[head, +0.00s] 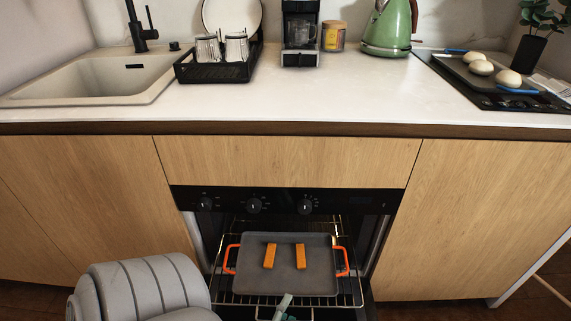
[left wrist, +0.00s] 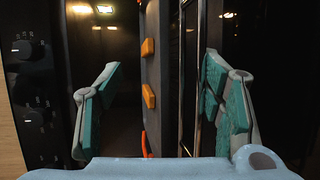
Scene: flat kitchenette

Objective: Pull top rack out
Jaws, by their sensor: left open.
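The oven (head: 289,201) under the counter stands open. Its wire rack (head: 235,299) carries a grey tray (head: 285,279) with orange-red handles and two orange sticks on it. My left gripper (head: 283,307) is at the rack's front edge, mostly cut off by the bottom of the head view. In the left wrist view its teal-padded fingers (left wrist: 161,65) are apart, with the tray edge (left wrist: 157,120) and the rack's wires (left wrist: 188,150) seen between them. I cannot tell whether a finger touches the rack. My right gripper is not in view.
Above, the white counter (head: 300,101) holds a sink (head: 95,78), a black dish rack (head: 215,70), a coffee maker (head: 301,32), a green kettle (head: 389,28) and a hob area with pale round items. Wooden cabinet fronts (head: 480,210) flank the oven.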

